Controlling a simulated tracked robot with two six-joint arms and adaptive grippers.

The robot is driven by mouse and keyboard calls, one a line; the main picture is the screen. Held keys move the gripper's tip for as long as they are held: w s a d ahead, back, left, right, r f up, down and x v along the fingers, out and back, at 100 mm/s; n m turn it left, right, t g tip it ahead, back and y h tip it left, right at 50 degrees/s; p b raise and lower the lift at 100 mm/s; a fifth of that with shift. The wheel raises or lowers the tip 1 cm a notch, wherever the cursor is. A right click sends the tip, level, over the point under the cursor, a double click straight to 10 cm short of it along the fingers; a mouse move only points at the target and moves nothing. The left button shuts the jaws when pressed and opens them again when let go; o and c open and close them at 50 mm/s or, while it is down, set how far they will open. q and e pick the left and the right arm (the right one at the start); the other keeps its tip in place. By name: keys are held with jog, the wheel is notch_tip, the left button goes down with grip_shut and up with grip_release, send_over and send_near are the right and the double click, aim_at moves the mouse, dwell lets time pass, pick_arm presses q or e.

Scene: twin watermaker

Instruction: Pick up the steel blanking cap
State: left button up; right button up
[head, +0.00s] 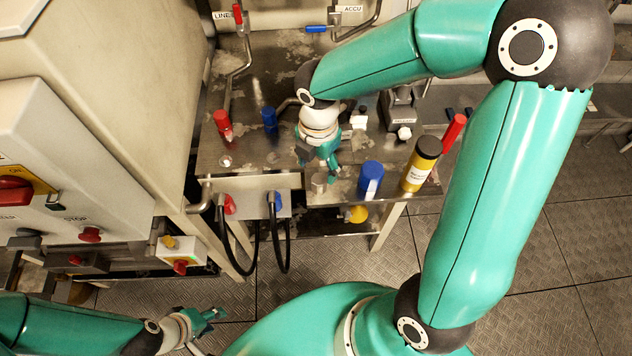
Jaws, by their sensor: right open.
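A small grey steel cylinder, which looks like the steel blanking cap (319,184), stands near the front edge of the steel bench (215,160). My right gripper (322,167) reaches down from above, open, with its fingertips close to the cap and just behind it in the picture. I cannot tell whether they touch it. My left gripper (212,318) is low at the bottom left, away from the bench, and its jaw opening is too small to make out.
A blue cylinder (370,178) and a yellow bottle with a black cap (421,165) stand right of the cap. A red cylinder (454,131) is behind them. Red (223,123) and blue (269,119) fittings stand left. Black hoses (281,245) hang from the bench front.

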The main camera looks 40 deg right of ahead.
aim_at(318, 178)
jog(key=shift+d+f, duration=0.1)
jog(key=shift+f, duration=3.35)
grip_shut()
jog(key=shift+w+r, duration=0.1)
